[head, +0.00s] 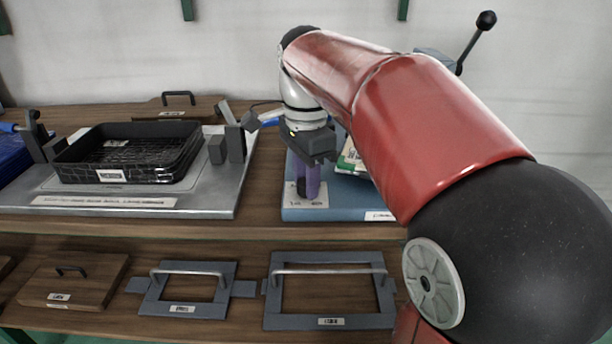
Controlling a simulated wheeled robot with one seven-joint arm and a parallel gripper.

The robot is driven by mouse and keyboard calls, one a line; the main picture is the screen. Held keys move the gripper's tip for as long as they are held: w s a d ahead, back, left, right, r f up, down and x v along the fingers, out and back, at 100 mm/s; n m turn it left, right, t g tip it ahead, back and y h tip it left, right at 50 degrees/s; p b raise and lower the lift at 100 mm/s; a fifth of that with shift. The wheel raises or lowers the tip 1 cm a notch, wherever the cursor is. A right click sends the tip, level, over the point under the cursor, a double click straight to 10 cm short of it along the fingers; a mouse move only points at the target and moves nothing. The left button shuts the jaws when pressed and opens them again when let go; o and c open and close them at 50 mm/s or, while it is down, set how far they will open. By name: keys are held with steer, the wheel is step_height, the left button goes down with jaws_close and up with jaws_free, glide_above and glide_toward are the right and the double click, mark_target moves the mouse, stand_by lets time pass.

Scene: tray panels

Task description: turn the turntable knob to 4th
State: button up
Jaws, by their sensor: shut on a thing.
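My gripper (309,184) points down, with purple fingers, over a light label plate on a blue tray panel (340,204). The fingers are shut on a small dark knob (301,189), which I take to be the turntable knob. The knob is partly hidden by the fingers. The marks on the plate (318,202) are too small to read, so I cannot tell the knob's setting. My red arm covers the right part of the panel and whatever lies behind it.
Left of the panel, a black basket (125,173) sits on a grey metal tray (205,205) with upright clamps. A wooden lid (178,110) stands at the back. Framed grey panels with handles (330,322) lie on the lower shelf.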

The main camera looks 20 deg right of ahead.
steer(key=shift+m, duration=0.4)
steer(key=o, duration=1)
steer(key=shift+c, duration=0.2)
steer(key=shift+r, duration=0.1)
step_height(320, 180, up, 8)
steer(key=shift+f, duration=0.15)
steer(key=s+f+n+t, duration=0.5)
steer(key=s+f+n, duration=1)
steer(key=f, duration=0.3)
steer(key=shift+s+a+n+t, duration=0.2)
steer(key=shift+s+n+t, duration=0.1)
steer(key=shift+n, duration=0.6)
